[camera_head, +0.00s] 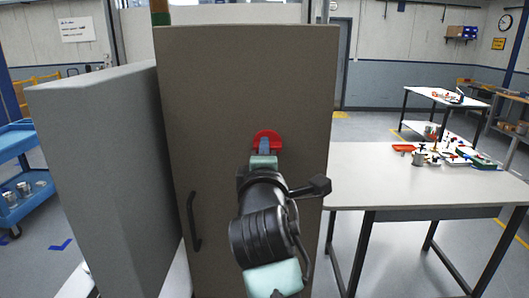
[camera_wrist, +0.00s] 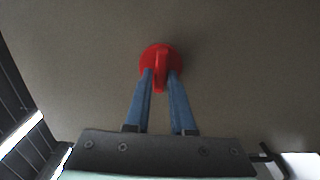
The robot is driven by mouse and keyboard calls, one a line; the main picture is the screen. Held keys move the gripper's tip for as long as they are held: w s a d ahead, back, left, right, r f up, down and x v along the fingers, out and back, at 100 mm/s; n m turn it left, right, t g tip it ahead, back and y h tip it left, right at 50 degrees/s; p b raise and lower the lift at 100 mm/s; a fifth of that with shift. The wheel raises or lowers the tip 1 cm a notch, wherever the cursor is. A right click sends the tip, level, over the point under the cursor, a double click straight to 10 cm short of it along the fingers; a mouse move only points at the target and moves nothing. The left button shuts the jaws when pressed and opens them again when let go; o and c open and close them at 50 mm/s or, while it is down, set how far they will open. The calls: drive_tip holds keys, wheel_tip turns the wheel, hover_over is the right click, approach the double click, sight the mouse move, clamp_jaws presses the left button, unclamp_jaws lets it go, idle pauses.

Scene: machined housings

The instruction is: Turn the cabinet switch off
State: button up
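The red rotary switch (camera_head: 267,138) sits on the brown-grey cabinet door (camera_head: 245,80). In the wrist view the switch (camera_wrist: 161,53) is a round red disc with a raised handle that points straight down in that picture. My gripper (camera_wrist: 161,75) has its two blue fingertips at the disc, one on each side of the handle. I cannot tell whether the fingers press on the handle or leave a small gap. In the head view my gripper (camera_head: 264,147) and wrist cover the lower part of the switch.
A black door handle (camera_head: 194,222) stands at the lower left of the cabinet front. A grey panel (camera_head: 105,150) is left of it. A white worktable (camera_head: 375,185) with red trays and small parts stands close on the right. A blue cart (camera_head: 20,170) is at far left.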

drive_tip(key=o, duration=0.3)
drive_tip(key=s+b, duration=0.4)
drive_tip(key=s, duration=0.9)
drive_tip(key=shift+b, duration=0.3)
drive_tip(key=s+r+m+t, duration=0.3)
drive_tip(key=s+r+m, duration=0.1)
drive_tip(key=r+m, duration=0.2)
drive_tip(key=s+r+m+t, duration=0.3)
drive_tip(key=s+r+m, duration=0.2)
drive_tip(key=r+m, duration=0.1)
drive_tip(key=s+r+m+t, duration=0.3)
drive_tip(key=s+r+m, duration=0.1)
drive_tip(key=r+m, duration=0.2)
drive_tip(key=shift+s+d+r, duration=0.2)
drive_tip(key=shift+s+r, duration=0.1)
